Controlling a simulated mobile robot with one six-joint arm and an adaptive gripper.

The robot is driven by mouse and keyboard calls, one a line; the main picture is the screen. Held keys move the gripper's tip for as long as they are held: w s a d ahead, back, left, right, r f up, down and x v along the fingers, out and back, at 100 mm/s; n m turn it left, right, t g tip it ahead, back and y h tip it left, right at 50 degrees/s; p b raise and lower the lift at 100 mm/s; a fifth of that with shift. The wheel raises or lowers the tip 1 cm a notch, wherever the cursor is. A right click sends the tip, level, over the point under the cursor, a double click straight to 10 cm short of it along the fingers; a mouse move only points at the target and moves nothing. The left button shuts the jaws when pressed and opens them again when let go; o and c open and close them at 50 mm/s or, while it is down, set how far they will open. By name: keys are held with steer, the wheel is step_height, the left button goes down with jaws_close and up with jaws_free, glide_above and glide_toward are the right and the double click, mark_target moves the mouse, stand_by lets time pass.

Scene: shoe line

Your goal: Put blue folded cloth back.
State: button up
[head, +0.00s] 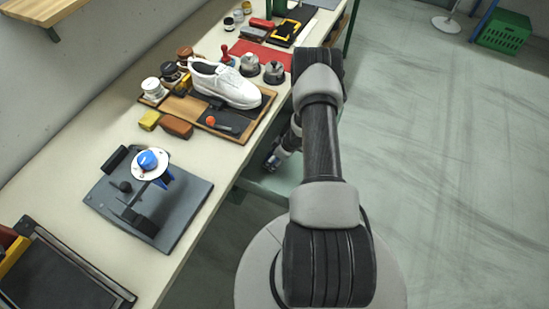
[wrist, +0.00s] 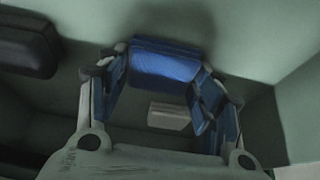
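The blue folded cloth (wrist: 165,66) lies in the upper middle of the wrist view, on a grey-green surface. My gripper (wrist: 162,82) has its two blue-padded fingers spread to the left and right of the cloth. The fingertips are close to the cloth's sides; I cannot tell whether they touch it. In the head view my gripper (head: 272,163) is low beside the workbench, over a green surface below the bench top. The cloth cannot be made out there.
A small pale block (wrist: 169,117) lies between the fingers, and a dark padded object (wrist: 27,47) is at upper left. The workbench (head: 100,158) holds a white shoe (head: 226,82), jars and a grey board (head: 190,207). Open floor (head: 455,170) lies to the right.

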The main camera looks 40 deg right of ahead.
steer(key=o, duration=0.5)
steer(key=shift+c, duration=0.2)
